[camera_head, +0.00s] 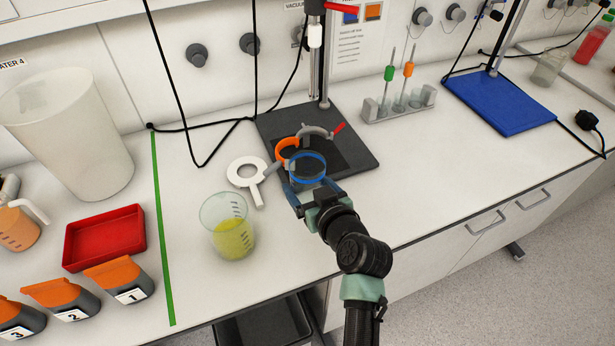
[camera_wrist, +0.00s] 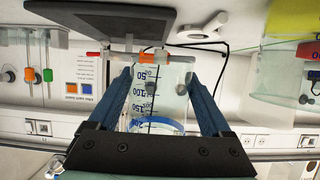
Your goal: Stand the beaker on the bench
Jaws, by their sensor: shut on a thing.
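A clear beaker (camera_wrist: 152,95) with blue graduation marks and a blue rim is between the blue fingers of my gripper (camera_wrist: 155,100), which is shut on it. In the head view, the beaker (camera_head: 307,168) shows its blue rim in front of the stand's black base (camera_head: 362,155). My gripper (camera_head: 306,190) reaches it from the front. An orange-and-grey clamp (camera_head: 287,147) with a red handle lies close behind the beaker's rim; whether they touch I cannot tell. The beaker's underside and its height above the surface are hidden in the head view.
Another beaker with yellow liquid (camera_head: 233,238) stands left of my gripper. A white ring with a handle (camera_head: 247,172) lies behind it. A rack (camera_head: 398,104) and a blue plate (camera_head: 500,103) are at the right. Bare bench lies right of the stand base and near the front edge.

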